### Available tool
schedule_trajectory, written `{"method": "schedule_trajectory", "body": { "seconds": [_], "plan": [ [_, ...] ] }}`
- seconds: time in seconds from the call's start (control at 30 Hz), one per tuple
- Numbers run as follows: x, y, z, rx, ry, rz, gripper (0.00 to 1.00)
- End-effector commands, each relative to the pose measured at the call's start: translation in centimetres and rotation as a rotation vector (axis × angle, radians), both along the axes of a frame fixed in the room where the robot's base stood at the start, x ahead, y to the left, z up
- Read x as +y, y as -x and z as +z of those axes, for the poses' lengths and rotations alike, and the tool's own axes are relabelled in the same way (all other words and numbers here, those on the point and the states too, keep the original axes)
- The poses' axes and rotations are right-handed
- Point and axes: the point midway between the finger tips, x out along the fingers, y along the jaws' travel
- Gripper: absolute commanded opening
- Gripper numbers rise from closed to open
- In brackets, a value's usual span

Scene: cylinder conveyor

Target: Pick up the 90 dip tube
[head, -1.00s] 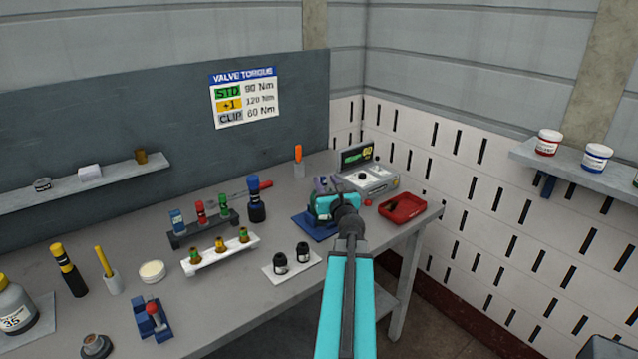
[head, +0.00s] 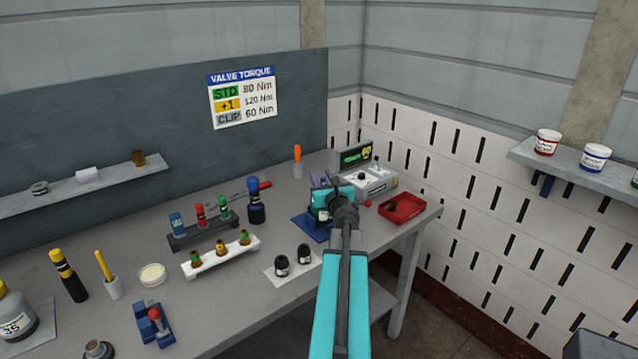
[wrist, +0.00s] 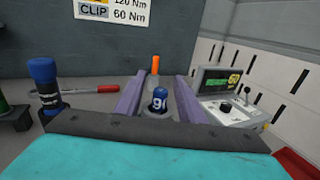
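The fingers are open, and I see no contact. Its lower part is hidden by the gripper body. In the head view my gripper (head: 324,181) is over the back right of the bench, and the tube is hidden behind it.
A dark blue tool (head: 256,203) stands left of my gripper. An orange-handled tool (head: 297,154) stands behind. A tester with a screen (head: 369,178) and a red tray (head: 403,208) are to the right. A white rack (head: 220,257) and two black caps are nearer.

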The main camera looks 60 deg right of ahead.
Motion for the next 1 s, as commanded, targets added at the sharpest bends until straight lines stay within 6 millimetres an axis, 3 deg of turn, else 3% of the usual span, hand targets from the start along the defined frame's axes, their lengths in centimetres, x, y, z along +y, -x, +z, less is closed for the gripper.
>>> {"method": "schedule_trajectory", "body": {
  "seconds": [0.2,0.8,0.87,1.0],
  "plan": [
    [-1.53,-0.16,-0.03,0.001,0.0,-0.006,0.36],
    [-1.47,-0.29,-0.04,0.001,0.001,-0.004,0.36],
    [-1.48,-0.29,-0.04,0.001,0.001,-0.004,0.29],
    [-1.5,-0.27,-0.03,0.001,0.001,-0.004,0.05]
  ]
}}
